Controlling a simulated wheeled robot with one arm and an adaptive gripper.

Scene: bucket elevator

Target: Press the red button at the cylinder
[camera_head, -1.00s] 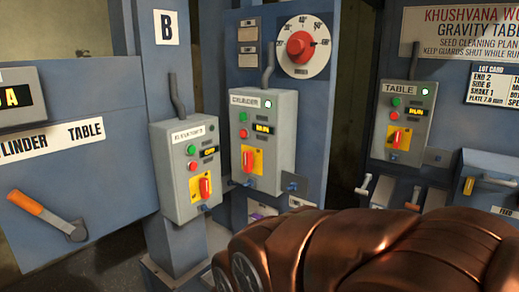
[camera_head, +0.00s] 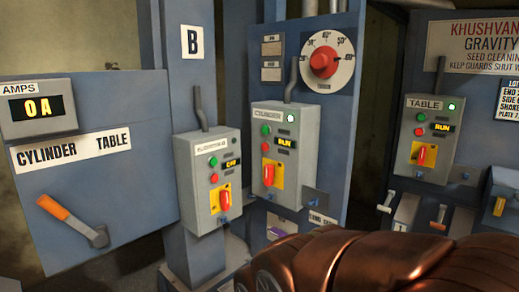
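The grey cylinder control box (camera_head: 294,165) hangs on a blue panel in the middle of the view. Its label reads CYLINDER, its lamp is lit, and its small display reads RUN. The small red button (camera_head: 265,147) sits below a green button (camera_head: 265,130) on the box's left side. A larger red rotary switch (camera_head: 268,175) on a yellow plate is below them. Nothing covers the red button. A copper-coloured part of my arm fills the bottom right, below the box and apart from it. My gripper is not in view.
An elevator box (camera_head: 200,205) stands just left, its display apparently OFF. A TABLE box (camera_head: 410,150) reading RUN is at right. A large red dial knob (camera_head: 323,62) is above. An orange-handled lever (camera_head: 70,219) and levers at lower right (camera_head: 438,220) stick out.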

